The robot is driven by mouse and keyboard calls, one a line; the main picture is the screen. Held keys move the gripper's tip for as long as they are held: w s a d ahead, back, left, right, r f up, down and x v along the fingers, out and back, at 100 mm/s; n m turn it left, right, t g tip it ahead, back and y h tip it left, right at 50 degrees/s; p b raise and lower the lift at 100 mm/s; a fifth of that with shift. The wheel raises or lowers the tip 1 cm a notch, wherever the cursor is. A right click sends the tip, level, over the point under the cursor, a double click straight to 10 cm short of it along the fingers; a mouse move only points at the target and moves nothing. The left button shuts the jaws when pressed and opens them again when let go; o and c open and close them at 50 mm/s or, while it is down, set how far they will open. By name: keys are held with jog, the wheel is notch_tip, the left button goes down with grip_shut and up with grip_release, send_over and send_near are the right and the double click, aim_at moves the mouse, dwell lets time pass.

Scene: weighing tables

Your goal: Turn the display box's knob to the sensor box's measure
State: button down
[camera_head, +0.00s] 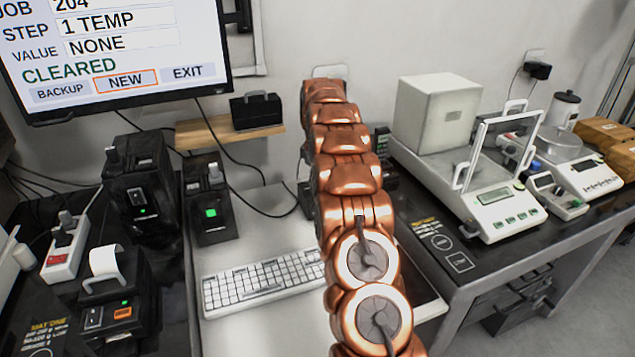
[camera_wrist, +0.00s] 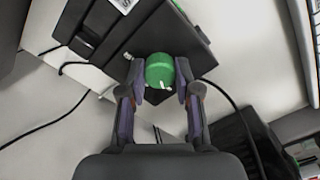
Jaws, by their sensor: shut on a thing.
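In the wrist view my gripper (camera_wrist: 160,76) has its two fingers on either side of a green round knob (camera_wrist: 159,66), shut on it. The knob has a white mark low on its face, tilted to the right. Dark box-like surfaces (camera_wrist: 172,36) lie behind the knob; I cannot tell which box it belongs to. In the head view my copper arm hides the gripper and the knob. Two dark boxes stand left of the arm: one with a small green screen (camera_head: 211,213), one taller with a small switch (camera_head: 137,196). I cannot tell which is the sensor box.
The monitor (camera_head: 120,45) reads JOB 204, STEP 1 TEMP, VALUE NONE, CLEARED. A keyboard (camera_head: 262,281) lies left of my arm. A balance with a glass shield (camera_head: 490,205) stands on the right table. Cables run behind the boxes.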

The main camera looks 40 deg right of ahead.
jog(key=c, duration=0.8)
grip_release()
notch_tip(320, 180, up, 7)
jog(key=shift+f, duration=0.15)
jog(key=shift+r, duration=0.45)
